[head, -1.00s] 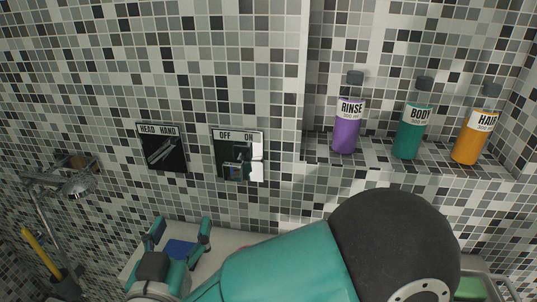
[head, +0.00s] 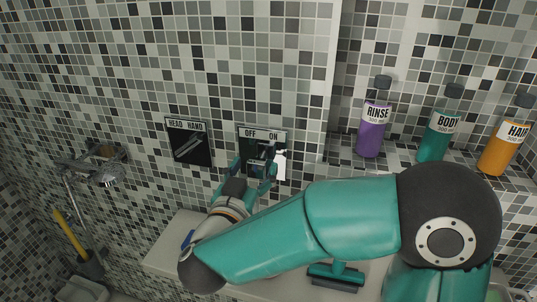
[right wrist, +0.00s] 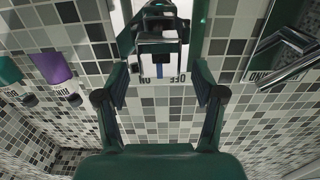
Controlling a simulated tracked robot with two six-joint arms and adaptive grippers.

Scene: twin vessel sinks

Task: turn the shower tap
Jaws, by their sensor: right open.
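The OFF/ON shower tap panel (head: 262,139) is on the tiled wall, with a dark chrome tap handle partly hidden by my right gripper (head: 256,172). In the right wrist view the panel appears upside down, with the handle (right wrist: 160,48) ahead of and between the fingers. My right gripper (right wrist: 160,80) is open there, its fingers apart on either side, with nothing visibly held. I cannot tell whether a finger touches the handle. My left gripper is not in view.
A HEAD/HAND lever panel (head: 189,143) is left of the tap. Purple (head: 373,130), green (head: 438,135) and orange (head: 502,147) bottles stand on a niche shelf at right. A shower head (head: 108,174) hangs at left. A teal tool (head: 335,278) lies on the ledge below.

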